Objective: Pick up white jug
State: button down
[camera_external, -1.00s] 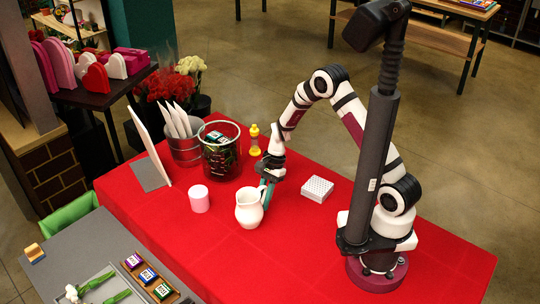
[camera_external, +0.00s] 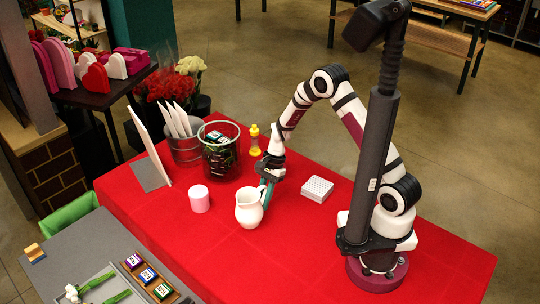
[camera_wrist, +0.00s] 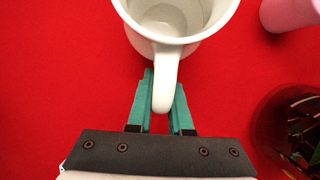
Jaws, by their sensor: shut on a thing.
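The white jug (camera_external: 249,208) stands upright on the red table, near its middle. In the wrist view the jug (camera_wrist: 130,12) is at the top, its open mouth showing an empty inside and its handle (camera_wrist: 165,78) pointing down toward me. My gripper (camera_external: 268,190) is at the handle side of the jug. In the wrist view its two teal fingers (camera_wrist: 161,100) sit on either side of the handle and are shut on it. The jug's base is hidden in the wrist view.
A pink cylinder (camera_external: 199,198) stands left of the jug. A glass container (camera_external: 220,160), a metal bucket (camera_external: 185,150) and a yellow bottle (camera_external: 254,140) stand behind. A white perforated block (camera_external: 317,189) lies to the right. The red table (camera_external: 290,250) is clear in front.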

aim_at(265, 187)
jog(key=shift+r, duration=0.1)
jog(key=shift+r, duration=0.5)
jog(key=v, duration=0.3)
jog(key=shift+s+a+r, duration=0.1)
jog(key=shift+s+r, duration=0.2)
jog(key=w+d+r, duration=0.3)
jog(key=d+r, duration=0.3)
jog(key=d, duration=0.4)
jog(key=shift+w+d+r, duration=0.2)
jog(key=shift+w+d, duration=0.05)
jog(key=shift+r, duration=0.15)
dwell(1.7)
